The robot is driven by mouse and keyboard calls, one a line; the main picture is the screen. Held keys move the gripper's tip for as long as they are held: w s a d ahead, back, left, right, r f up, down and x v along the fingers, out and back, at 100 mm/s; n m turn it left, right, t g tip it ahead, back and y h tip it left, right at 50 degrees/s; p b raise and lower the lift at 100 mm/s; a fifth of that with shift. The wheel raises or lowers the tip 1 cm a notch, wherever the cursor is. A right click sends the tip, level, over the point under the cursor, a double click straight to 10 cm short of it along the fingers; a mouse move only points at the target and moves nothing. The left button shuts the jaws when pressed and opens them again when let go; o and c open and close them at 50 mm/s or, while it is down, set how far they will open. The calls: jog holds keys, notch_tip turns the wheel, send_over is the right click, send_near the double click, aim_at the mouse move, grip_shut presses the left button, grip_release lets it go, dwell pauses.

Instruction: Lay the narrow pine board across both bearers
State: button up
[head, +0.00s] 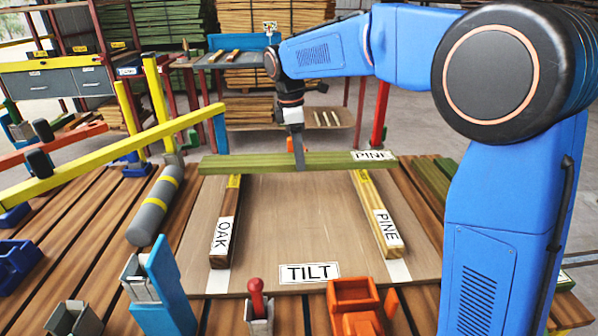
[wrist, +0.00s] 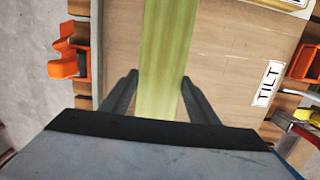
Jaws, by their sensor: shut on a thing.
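The narrow green-tinted board with a PINE label (head: 250,162) spans left to right over the far ends of the two bearers. My gripper (head: 298,162) is shut on it near its middle, from above. In the wrist view the board (wrist: 168,40) runs between the two fingers of my gripper (wrist: 158,82). The left bearer, labelled OAK (head: 232,205), and the right bearer, labelled PINE (head: 370,200), lie roughly parallel on the tilt panel (head: 300,225). I cannot tell whether the board touches them or hangs slightly above.
A yellow rail (head: 120,150) stands further left. A red-handled clamp (head: 257,300) and an orange block (head: 355,305) sit at the front edge. Green boards (head: 432,182) lie at the right.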

jog(key=shift+f, duration=2.35)
jog(key=shift+f, duration=0.1)
jog(key=o, duration=1.5)
jog(key=shift+f, duration=0.1)
jog(key=shift+c, duration=0.2)
jog(key=r, duration=0.7)
jog(key=a+r, duration=0.1)
jog(key=r, duration=0.3)
jog(key=shift+a, duration=0.1)
jog(key=shift+a+r, duration=0.1)
jog(key=shift+r, duration=0.6)
